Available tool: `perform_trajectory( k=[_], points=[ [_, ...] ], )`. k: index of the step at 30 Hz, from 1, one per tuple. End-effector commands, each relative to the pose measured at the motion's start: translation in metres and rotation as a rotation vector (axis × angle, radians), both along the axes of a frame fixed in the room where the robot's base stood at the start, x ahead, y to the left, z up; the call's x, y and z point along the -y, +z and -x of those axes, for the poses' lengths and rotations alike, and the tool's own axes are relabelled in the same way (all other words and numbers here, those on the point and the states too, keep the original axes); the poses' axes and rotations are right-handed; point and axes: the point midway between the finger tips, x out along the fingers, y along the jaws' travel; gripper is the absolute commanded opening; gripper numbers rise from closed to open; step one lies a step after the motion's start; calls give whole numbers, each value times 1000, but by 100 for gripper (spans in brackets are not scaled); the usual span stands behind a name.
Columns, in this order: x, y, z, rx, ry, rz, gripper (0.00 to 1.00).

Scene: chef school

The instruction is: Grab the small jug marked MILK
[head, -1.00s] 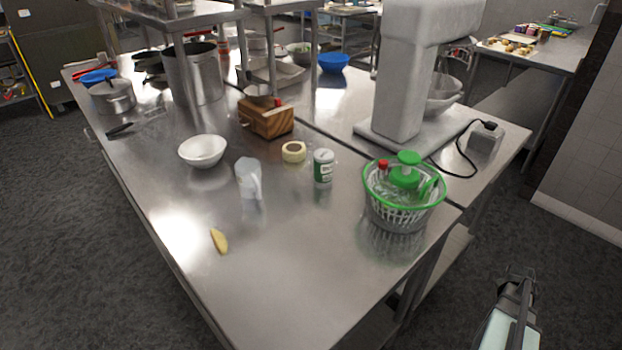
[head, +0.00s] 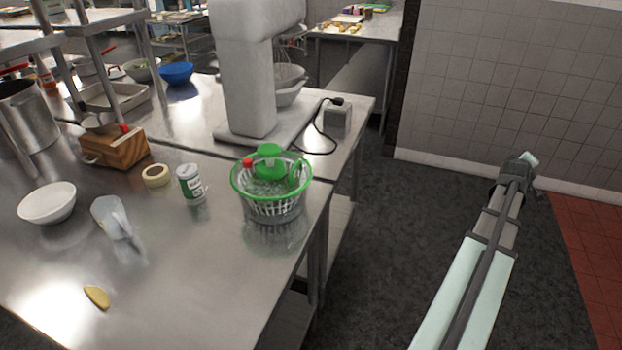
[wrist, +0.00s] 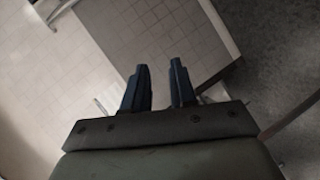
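In the head view my arm reaches out at the right, over the floor, well away from the jug.
A green-rimmed basket (head: 272,190) stands near the table's right corner. A white bowl (head: 47,203), a tape roll (head: 156,175), a wooden block (head: 115,147) and a yellow piece (head: 97,297) surround the jug. A large mixer (head: 250,80) stands behind. Floor right of the table is clear.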

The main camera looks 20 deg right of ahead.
Motion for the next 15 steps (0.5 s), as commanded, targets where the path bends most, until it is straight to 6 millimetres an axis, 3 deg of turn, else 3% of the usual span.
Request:
perform_trajectory(
  k=[5,15],
  points=[
    [11,31,8,43,-14,33,26],
    [-28,41,-57,320,-3,-127,26]
  ],
)
